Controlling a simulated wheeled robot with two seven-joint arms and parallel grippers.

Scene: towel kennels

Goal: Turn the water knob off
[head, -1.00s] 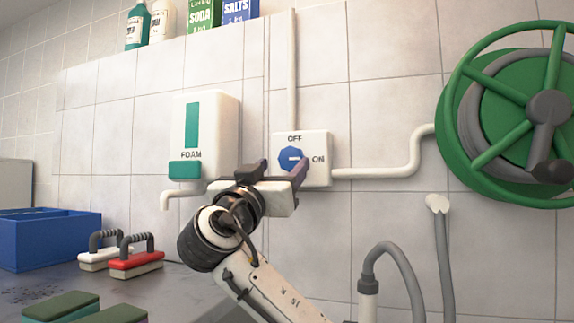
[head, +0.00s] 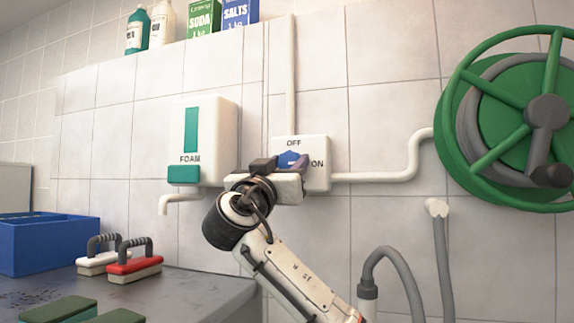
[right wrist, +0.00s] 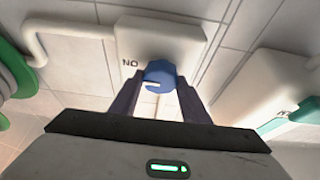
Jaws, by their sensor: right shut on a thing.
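The blue water knob (head: 291,158) sits on a white wall box (head: 318,163) with OFF printed above and ON to the right. In the right wrist view the knob (right wrist: 161,72) sits between the two fingers, and its white mark points to the side of the ON print. My right gripper (head: 283,165) is shut on the knob, and its fingers hide the knob's lower part in the head view. In the right wrist view my right gripper (right wrist: 160,84) has one finger on each side of the knob. My left gripper is not in view.
A white foam dispenser (head: 214,135) hangs left of the box. A green hose reel (head: 500,115) is on the wall at right, joined by a white pipe (head: 385,176). Brushes (head: 134,266) and a blue crate (head: 45,247) stand on the counter at lower left.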

